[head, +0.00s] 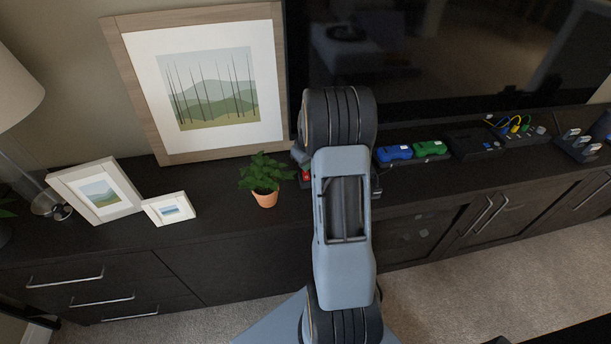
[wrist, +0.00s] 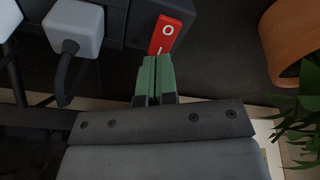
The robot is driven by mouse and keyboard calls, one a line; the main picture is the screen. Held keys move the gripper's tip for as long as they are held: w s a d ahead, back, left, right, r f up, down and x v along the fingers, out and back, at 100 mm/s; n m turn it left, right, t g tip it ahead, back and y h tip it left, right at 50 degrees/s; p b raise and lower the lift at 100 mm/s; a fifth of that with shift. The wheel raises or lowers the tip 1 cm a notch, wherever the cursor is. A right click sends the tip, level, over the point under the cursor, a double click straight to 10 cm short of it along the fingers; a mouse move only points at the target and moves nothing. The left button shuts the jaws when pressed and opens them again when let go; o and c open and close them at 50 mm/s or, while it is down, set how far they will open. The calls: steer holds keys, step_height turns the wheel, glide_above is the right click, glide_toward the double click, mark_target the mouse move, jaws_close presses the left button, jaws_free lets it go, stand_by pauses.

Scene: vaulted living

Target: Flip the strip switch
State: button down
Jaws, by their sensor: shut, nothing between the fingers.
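The strip switch (wrist: 172,33) is a red rocker with a white circle and a white line, set in the end of a dark power strip (wrist: 138,22) in the wrist view. In the head view a bit of red (head: 305,177) shows just left of my arm; the rest of the strip there is mostly hidden. My gripper (wrist: 157,62) has its green fingertips shut together, with nothing between them. The tips are right at the lower end of the switch and cover part of it. I cannot tell whether they touch it.
A grey plug (wrist: 75,28) with a dark cord sits left of the switch. A potted plant (head: 264,199) stands close by; its terracotta pot (wrist: 285,45) is at the wrist view's right. Picture frames stand left on the dark cabinet (head: 225,224). Blue (head: 394,153) and green devices lie right.

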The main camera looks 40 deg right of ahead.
steer(key=shift+f+b, duration=0.55)
steer(key=shift+f, duration=0.2)
steer(key=shift+r, duration=0.1)
stand_by(0.3)
steer(key=shift+r+p, duration=2.45)
steer(key=shift+r, duration=1)
